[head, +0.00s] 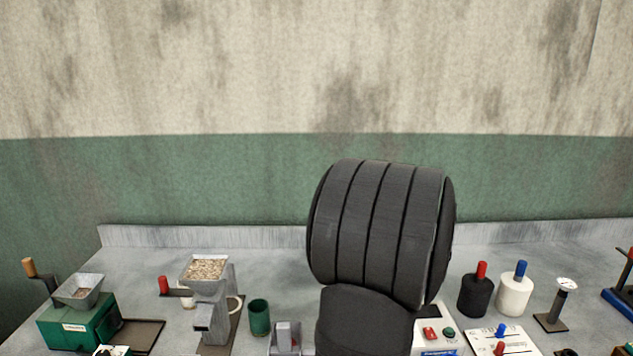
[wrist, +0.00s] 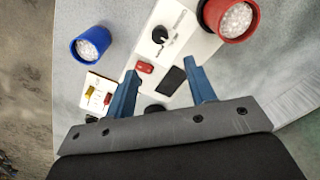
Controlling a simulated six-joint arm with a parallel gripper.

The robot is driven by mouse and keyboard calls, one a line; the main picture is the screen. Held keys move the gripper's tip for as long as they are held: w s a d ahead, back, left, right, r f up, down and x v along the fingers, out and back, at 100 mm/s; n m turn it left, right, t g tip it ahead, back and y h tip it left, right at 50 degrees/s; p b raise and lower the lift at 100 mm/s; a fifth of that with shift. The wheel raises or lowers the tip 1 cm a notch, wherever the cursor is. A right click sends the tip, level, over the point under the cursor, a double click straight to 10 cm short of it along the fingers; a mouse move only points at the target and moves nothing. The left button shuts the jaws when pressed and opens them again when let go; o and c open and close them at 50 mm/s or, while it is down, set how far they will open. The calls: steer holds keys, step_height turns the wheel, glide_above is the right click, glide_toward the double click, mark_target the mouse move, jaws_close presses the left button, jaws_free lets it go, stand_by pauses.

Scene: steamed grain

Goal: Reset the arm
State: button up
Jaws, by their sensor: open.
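My gripper (wrist: 163,88) shows in the wrist view with its two blue fingers spread apart and nothing between the tips. Below and beyond the fingers is a pale control panel with a black knob (wrist: 160,35) and a red button (wrist: 145,67). In the head view my dark arm link stands large in the middle and hides part of the bench; the gripper itself is not seen there.
The wrist view shows a blue cup-shaped thing (wrist: 90,44) and a red one (wrist: 236,18). In the head view a green machine (head: 75,325), a grain hopper (head: 206,270), a green cup (head: 259,318), a black canister (head: 475,297) and a white canister (head: 514,296) stand on the grey bench (head: 140,265).

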step_height(320, 180, down, 12)
steer(key=shift+f, duration=0.2)
stand_by(0.4)
step_height(320, 180, up, 17)
step_height(320, 180, down, 17)
steer(key=shift+f, duration=0.1)
steer(key=n, duration=0.8)
steer(key=shift+n, duration=0.4)
step_height(320, 180, up, 9)
stand_by(0.5)
